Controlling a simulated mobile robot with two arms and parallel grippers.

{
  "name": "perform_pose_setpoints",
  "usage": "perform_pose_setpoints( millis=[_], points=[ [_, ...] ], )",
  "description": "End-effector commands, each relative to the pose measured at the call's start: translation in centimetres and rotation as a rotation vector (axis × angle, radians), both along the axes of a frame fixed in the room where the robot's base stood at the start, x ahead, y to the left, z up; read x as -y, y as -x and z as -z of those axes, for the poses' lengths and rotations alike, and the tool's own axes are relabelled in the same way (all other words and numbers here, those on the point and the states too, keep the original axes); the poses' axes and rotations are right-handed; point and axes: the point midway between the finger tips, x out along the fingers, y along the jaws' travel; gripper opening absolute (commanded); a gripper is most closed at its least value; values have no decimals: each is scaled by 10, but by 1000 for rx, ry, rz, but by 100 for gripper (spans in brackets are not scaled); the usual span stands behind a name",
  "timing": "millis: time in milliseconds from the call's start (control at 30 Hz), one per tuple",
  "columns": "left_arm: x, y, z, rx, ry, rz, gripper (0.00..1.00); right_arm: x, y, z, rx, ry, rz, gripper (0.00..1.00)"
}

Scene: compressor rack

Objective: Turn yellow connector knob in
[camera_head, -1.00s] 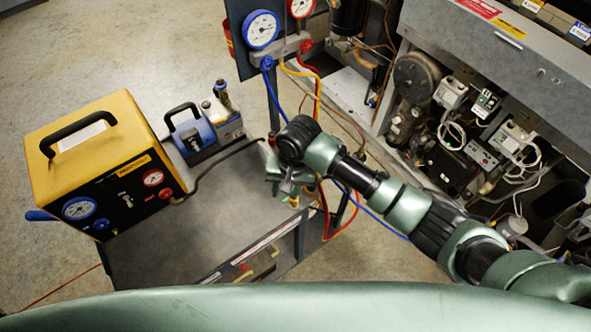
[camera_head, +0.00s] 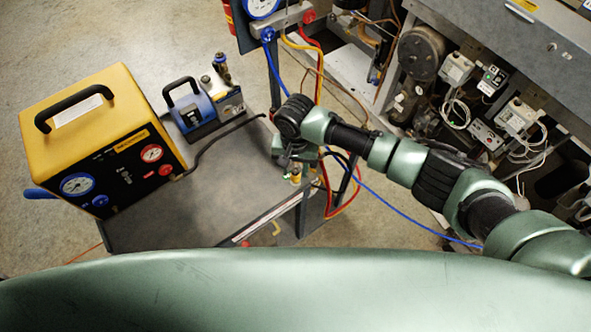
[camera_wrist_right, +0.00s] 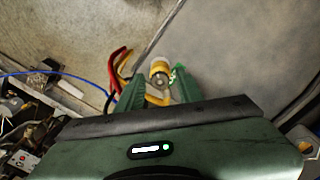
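The yellow connector (camera_head: 296,177) is at the right edge of the cart, just beyond my right gripper (camera_head: 289,172) in the head view. In the right wrist view the yellow connector (camera_wrist_right: 160,68) has a metallic end and lies between the two green fingers of my right gripper (camera_wrist_right: 158,84). The fingers stand apart on either side of it, and I see no clear contact. The wrist housing hides the lower part of the fingers. My left gripper is in neither view.
The grey cart top (camera_head: 225,190) carries a yellow gauge unit (camera_head: 85,125) and a blue pump (camera_head: 192,112). Red, yellow and blue hoses hang close to my right gripper. The open compressor rack (camera_head: 480,105) is at the right. The cart's middle is clear.

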Motion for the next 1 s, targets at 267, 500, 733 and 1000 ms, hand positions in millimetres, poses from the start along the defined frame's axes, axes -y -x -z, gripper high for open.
perform_pose_setpoints(
  millis=[267, 500, 733, 1000],
  points=[
    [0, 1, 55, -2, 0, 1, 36, 1, -3, 6, 6, -1, -371, 36],
    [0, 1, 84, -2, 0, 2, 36, 1, -1, 1, 3, -6, -655, 36],
    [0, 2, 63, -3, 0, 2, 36, 0, 0, -4, -1, -12, -993, 36],
    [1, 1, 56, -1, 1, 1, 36, 0, 0, -3, 1, -16, -1399, 36]
  ],
)
